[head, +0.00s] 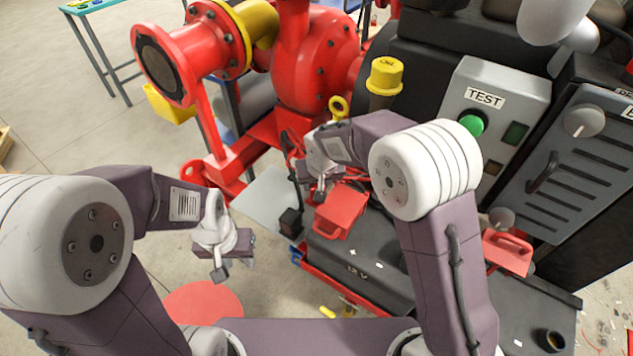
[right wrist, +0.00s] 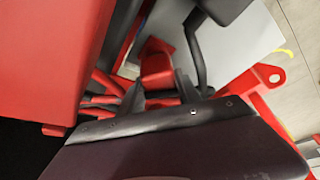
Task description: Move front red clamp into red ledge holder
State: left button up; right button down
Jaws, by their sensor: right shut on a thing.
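My right gripper (head: 318,192) is over the front of the skid, partly hidden behind its own arm in the head view. In the right wrist view its dark fingers (right wrist: 168,97) are shut on a small red piece, the red clamp (right wrist: 156,66), with red cables beside it. In the head view the clamp is hard to make out. A red box-like part (head: 341,210) sits just beside the gripper, above the black battery; I cannot tell whether it is the ledge holder. My left gripper (head: 234,266) hangs empty, fingers apart, over the floor at left.
The black 12V battery (head: 350,258) lies below my right arm. A red handled part (head: 508,252) is at right. A grey TEST panel (head: 490,100) and red pump (head: 315,60) stand behind. A pale plate (head: 268,200) lies left of the battery.

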jog(key=shift+f+b, duration=0.35)
jog(key=shift+f, duration=0.2)
jog(key=c, duration=0.8)
grip_release()
jog(key=shift+o, duration=0.2)
jog(key=p+v, duration=0.2)
jog(key=v, duration=0.7)
jog(key=shift+r, duration=0.1)
